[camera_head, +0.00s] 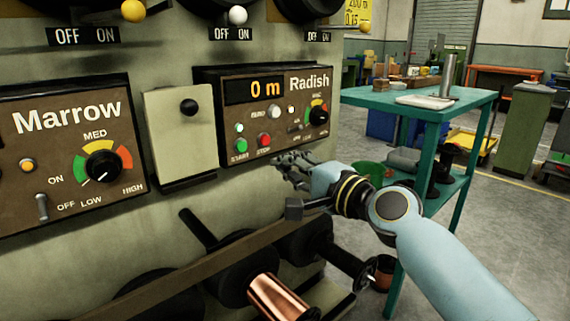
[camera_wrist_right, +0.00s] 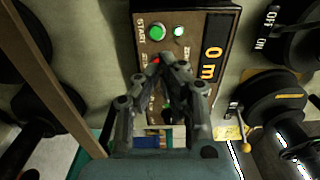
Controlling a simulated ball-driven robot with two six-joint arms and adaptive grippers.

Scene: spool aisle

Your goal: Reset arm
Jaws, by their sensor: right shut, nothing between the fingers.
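My right gripper (camera_head: 290,165) is shut and empty, a little below and in front of the Radish panel (camera_head: 270,110) in the head view. In the right wrist view the closed fingertips (camera_wrist_right: 166,62) cover part of that panel, near the red STOP button and below the green START button (camera_wrist_right: 157,32). I cannot tell whether they touch it. The Radish display (camera_head: 265,89) reads 0 m. My right arm (camera_head: 430,240) reaches in from the lower right. My left gripper is not in view.
The Marrow panel (camera_head: 70,150) is at the left, with a lever box (camera_head: 185,140) between the panels. A teal table (camera_head: 440,107) stands at the right.

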